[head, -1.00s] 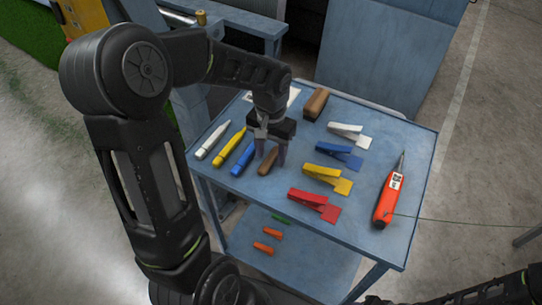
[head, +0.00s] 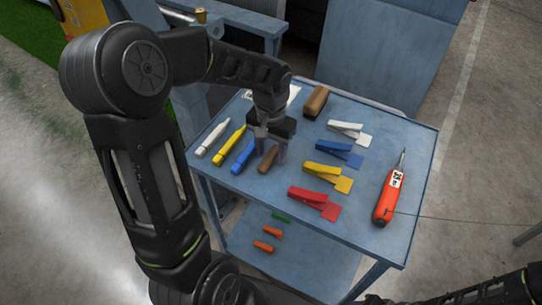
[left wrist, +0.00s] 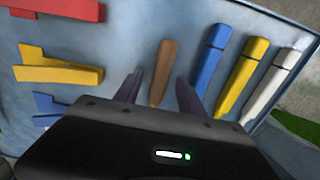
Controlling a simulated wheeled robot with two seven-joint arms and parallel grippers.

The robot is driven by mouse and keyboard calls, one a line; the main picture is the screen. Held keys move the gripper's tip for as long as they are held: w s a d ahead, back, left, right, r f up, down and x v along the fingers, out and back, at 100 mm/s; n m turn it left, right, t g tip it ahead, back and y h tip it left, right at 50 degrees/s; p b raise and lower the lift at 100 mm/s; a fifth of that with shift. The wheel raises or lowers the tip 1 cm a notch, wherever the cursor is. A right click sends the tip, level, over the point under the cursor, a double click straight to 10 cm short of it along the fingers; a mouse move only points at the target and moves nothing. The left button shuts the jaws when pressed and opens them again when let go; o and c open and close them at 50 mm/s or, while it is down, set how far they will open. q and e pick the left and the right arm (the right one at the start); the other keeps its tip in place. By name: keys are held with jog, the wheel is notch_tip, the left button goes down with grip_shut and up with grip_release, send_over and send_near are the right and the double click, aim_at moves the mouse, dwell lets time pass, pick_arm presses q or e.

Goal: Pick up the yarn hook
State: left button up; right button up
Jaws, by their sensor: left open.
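The yarn hook appears to be the short piece with a brown wooden handle (head: 267,160) lying on the blue cart top. In the left wrist view its brown handle (left wrist: 163,70) lies between my two fingers, with gaps on both sides. Its metal end, if any, is hidden behind my gripper body. My left gripper (head: 270,150) is open, pointing down over the handle, and holds nothing. Its fingertips also show in the left wrist view (left wrist: 160,82). My right gripper is out of view; only dark arm parts show at the bottom right.
Blue (head: 243,157), yellow (head: 229,145) and white (head: 212,138) markers lie left of the handle. Red (head: 312,200), yellow, blue and white clips lie to its right. An orange tool (head: 388,195) lies near the right edge, a brown block (head: 316,101) at the back.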

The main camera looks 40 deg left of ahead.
pick_arm(q)
jog(key=shift+c, duration=0.4)
grip_shut()
dwell(0.4)
